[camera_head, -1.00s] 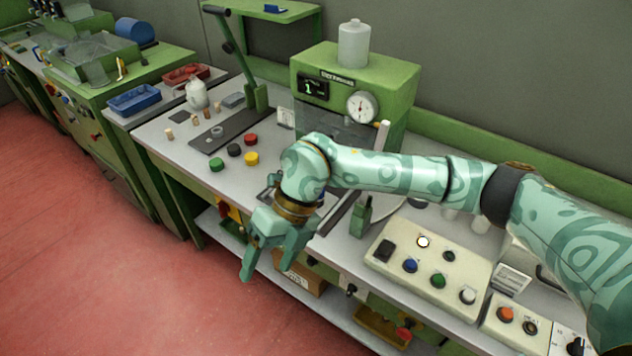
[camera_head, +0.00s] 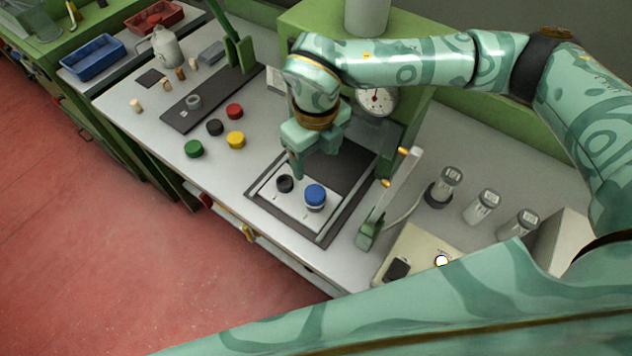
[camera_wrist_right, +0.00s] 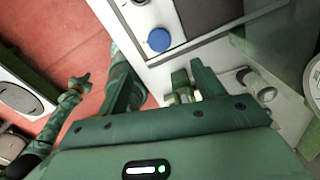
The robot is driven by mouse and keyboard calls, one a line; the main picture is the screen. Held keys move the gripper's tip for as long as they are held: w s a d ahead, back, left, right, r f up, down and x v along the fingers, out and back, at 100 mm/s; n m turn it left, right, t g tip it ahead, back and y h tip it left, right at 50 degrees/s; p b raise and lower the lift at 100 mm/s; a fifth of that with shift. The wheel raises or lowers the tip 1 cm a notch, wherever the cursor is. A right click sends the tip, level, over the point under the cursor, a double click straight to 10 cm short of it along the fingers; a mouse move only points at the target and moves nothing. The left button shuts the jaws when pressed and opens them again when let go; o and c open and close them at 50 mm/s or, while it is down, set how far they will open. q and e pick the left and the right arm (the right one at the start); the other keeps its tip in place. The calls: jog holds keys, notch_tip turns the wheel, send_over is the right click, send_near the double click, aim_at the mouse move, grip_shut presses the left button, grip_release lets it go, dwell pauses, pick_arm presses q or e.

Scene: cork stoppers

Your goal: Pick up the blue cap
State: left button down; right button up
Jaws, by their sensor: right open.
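In the right wrist view, the blue cap (camera_wrist_right: 158,40) shows from above, beyond my fingers. My right gripper (camera_head: 315,162) is open and points down just behind and above the blue cap, apart from it. In the wrist view its two fingers (camera_wrist_right: 160,88) stand apart with no cap between them. A small claw (camera_wrist_right: 78,83) at the left of the wrist view looks like my left gripper; its jaw state is too small to tell.
A dark round piece (camera_head: 285,183) sits left of the blue cap. A white upright rod (camera_head: 402,180) stands to the right, with several grey-capped vials (camera_head: 482,206) beyond. Green (camera_head: 193,149), yellow (camera_head: 236,140), red (camera_head: 234,111) and black (camera_head: 215,127) caps lie left. My teal arm link crosses the bottom.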

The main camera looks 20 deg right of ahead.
send_near(315, 192)
jog(key=shift+s+a+f, duration=0.15)
jog(key=shift+s+f, duration=0.05)
jog(key=shift+s, duration=0.2)
jog(key=f, duration=0.3)
jog(key=shift+w, duration=0.3)
jog(key=shift+s+f, duration=0.1)
jog(key=shift+f, duration=0.55)
notch_tip(315, 192, down, 5)
jog(key=shift+r+b, duration=0.15)
jog(key=shift+b, duration=0.25)
pick_arm(q)
jog(key=shift+s+a+f, duration=0.15)
jog(key=shift+a+f, duration=0.05)
jog(key=shift+f, duration=0.2)
pick_arm(e)
jog(key=shift+c, duration=0.3)
pick_arm(q)
jog(key=shift+s, duration=0.1)
pick_arm(e)
jog(key=c, duration=1)
jog(key=shift+r, duration=0.1)
jog(key=shift+c, duration=0.2)
